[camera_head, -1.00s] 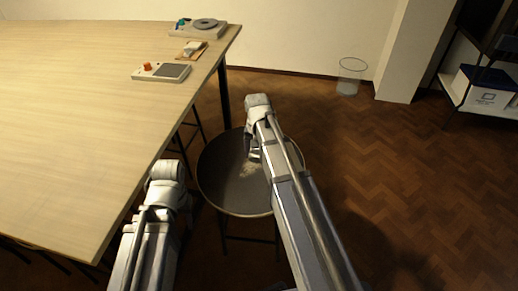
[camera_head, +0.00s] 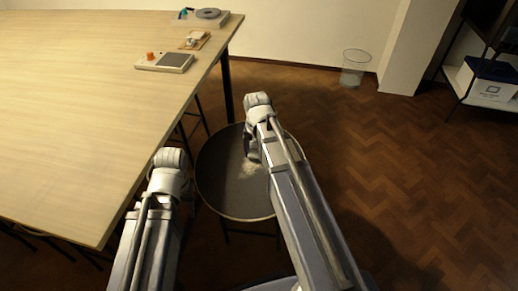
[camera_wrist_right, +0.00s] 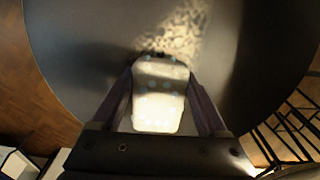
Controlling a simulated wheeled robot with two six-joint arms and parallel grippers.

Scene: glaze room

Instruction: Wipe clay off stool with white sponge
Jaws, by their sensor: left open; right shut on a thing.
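The round dark stool (camera_head: 230,190) stands beside the table in the head view, and its seat (camera_wrist_right: 75,50) fills much of the right wrist view. A pale speckled patch of clay (camera_head: 249,168) lies on the seat; it also shows in the wrist view (camera_wrist_right: 183,30), just beyond the sponge. My right gripper (camera_head: 252,158) is over the seat, shut on the white sponge (camera_wrist_right: 158,95). I cannot tell whether the sponge touches the seat. My left gripper (camera_head: 168,205) is low between the table edge and the stool; its fingers are mostly hidden behind its wrist.
The large wooden table (camera_head: 90,100) is at the left, with a scale-like device (camera_head: 164,62), a small board with an item (camera_head: 194,40) and a turntable device (camera_head: 207,17) near its far right corner. A wire bin (camera_head: 354,68) stands by the wall. Floor to the right is clear.

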